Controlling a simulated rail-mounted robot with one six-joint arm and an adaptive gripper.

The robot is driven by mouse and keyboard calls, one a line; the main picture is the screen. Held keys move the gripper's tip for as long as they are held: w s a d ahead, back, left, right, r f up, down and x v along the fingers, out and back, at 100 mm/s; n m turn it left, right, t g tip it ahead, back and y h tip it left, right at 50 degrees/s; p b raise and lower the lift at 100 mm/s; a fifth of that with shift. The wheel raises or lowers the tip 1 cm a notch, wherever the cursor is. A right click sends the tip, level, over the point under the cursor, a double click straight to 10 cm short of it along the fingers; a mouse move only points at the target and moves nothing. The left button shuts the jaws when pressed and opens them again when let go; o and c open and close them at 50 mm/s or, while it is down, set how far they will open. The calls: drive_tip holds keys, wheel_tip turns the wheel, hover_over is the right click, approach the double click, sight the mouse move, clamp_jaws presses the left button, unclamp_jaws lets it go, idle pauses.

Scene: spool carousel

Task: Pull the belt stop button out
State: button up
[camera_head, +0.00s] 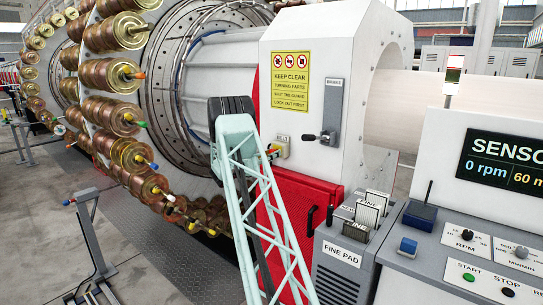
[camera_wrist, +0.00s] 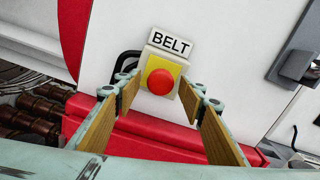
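The belt stop button (camera_wrist: 160,81) is a round red mushroom head on a yellow box under a white BELT label (camera_wrist: 170,43). In the head view its BELT box (camera_head: 283,147) sits on the white housing, partly hidden by my arm. My gripper (camera_wrist: 159,97) is open in the wrist view, with a wood-coloured pad on either side of the button and the red head between and just beyond the tips. No contact with the button shows. Whether the button is pressed in or out I cannot tell.
A BRIDGE lever (camera_head: 325,137) is right of the box, below a yellow warning sign (camera_head: 290,87). A red panel (camera_head: 305,205) lies below. Copper spools (camera_head: 112,75) fill the carousel at left. A FINE PAD rack (camera_head: 345,245) and control console (camera_head: 470,240) stand at right.

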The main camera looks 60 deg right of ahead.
drive_tip(key=w+a, duration=0.1)
drive_tip(key=a, duration=1)
drive_tip(key=shift+w+a, duration=0.35)
idle(0.5)
drive_tip(key=s+a+r+m+y, duration=0.25)
drive_tip(key=s+a+r, duration=0.3)
drive_tip(key=a, duration=0.65)
drive_tip(key=s+a+r+m+y, duration=0.2)
drive_tip(key=s+a+r+m, duration=0.2)
drive_tip(key=a+r, duration=0.55)
drive_tip(key=s+a+r+m+y, duration=0.3)
drive_tip(key=s+a+m, duration=0.1)
drive_tip(key=a, duration=1.1)
drive_tip(key=s+a+m+t+y, duration=0.2)
drive_tip(key=s+a, duration=0.7)
drive_tip(key=a, duration=0.7)
drive_tip(key=s+a+f+m+t+y, duration=0.1)
drive_tip(key=s+a+m+t+y, duration=0.1)
drive_tip(key=s+a+y, duration=0.3)
drive_tip(key=s+a+m+t+y, duration=0.2)
drive_tip(key=s+a, duration=1.2)
drive_tip(key=a, duration=1.2)
drive_tip(key=shift+a+f+m+t+y, duration=0.35)
drive_tip(key=shift+m+y, duration=0.3)
drive_tip(key=shift+m, duration=0.5)
